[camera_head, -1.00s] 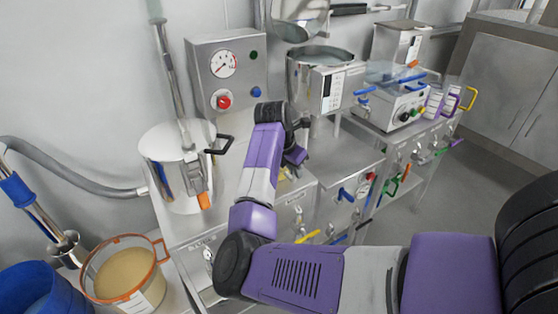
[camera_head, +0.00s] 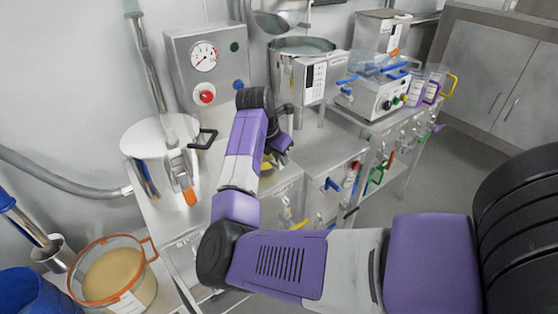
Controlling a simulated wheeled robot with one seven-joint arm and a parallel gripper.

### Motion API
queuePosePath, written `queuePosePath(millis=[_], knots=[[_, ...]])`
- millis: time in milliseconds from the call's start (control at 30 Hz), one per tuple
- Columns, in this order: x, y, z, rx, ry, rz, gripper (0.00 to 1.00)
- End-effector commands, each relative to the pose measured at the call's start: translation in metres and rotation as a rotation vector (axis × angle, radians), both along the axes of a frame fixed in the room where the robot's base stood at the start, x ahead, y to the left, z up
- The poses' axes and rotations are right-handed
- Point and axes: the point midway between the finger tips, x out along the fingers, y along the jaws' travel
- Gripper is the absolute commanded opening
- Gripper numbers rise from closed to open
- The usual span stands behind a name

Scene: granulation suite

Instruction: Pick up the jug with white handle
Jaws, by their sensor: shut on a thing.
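I cannot make out a jug with a white handle. Clear labelled jugs (camera_head: 418,92) stand at the right end of the steel counter; the handles I see there are purple and yellow. My gripper (camera_head: 280,144) is over the middle of the counter, left of those jugs. Its fingers are mostly hidden behind my wrist. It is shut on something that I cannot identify. A small yellow patch (camera_head: 267,164) shows just below it; I cannot tell whether it is held.
A steel pot (camera_head: 160,155) and a gauge panel (camera_head: 207,65) stand at left. A steel vessel (camera_head: 290,75) is behind my gripper. A control box (camera_head: 378,95) stands right of it. An orange-rimmed tub (camera_head: 135,262) is lower left. Bare counter (camera_head: 335,143) shows right of my gripper.

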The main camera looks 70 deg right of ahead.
Motion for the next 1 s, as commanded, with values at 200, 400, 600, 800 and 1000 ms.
queuePosePath(millis=[200,400,600,800,1000], knots=[[0.001,0.0,0.044,-0.003,-0.008,-0.003,0.0],[0.001,-0.001,0.101,-0.004,-0.009,-0.003,0.0],[0.001,0.0,0.147,-0.002,-0.006,-0.002,0.0],[0.0,0.0,0.175,-0.002,-0.002,-0.001,0.0],[0.0,0.0,0.185,-0.001,-0.001,-0.001,0.0]])
